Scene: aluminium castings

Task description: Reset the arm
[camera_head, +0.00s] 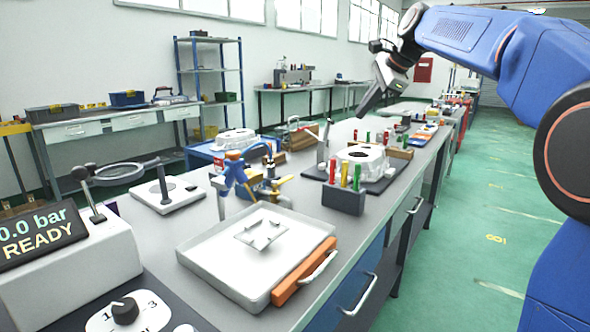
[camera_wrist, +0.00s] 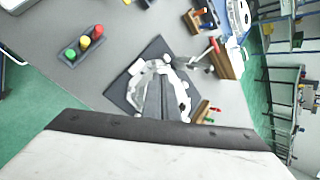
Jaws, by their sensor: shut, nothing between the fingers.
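My blue arm reaches in from the right in the head view. My gripper (camera_head: 370,102) is held above the far part of the workbench (camera_head: 330,232), pointing down and to the left. Its fingers are together with nothing between them. In the wrist view my gripper (camera_wrist: 163,98) shows over a pale casting (camera_wrist: 146,82) on a dark mat (camera_wrist: 115,92). The same casting (camera_head: 361,158) sits on the bench in the head view, below and apart from the fingers.
A grey block with coloured plugs (camera_head: 343,198) stands before the casting. A white tray (camera_head: 215,262) with an orange handle lies nearer. A pressure unit (camera_head: 65,265) reads "0.0 bar READY". A magnifier (camera_head: 118,172) stands at left. Green floor (camera_head: 490,215) is clear at right.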

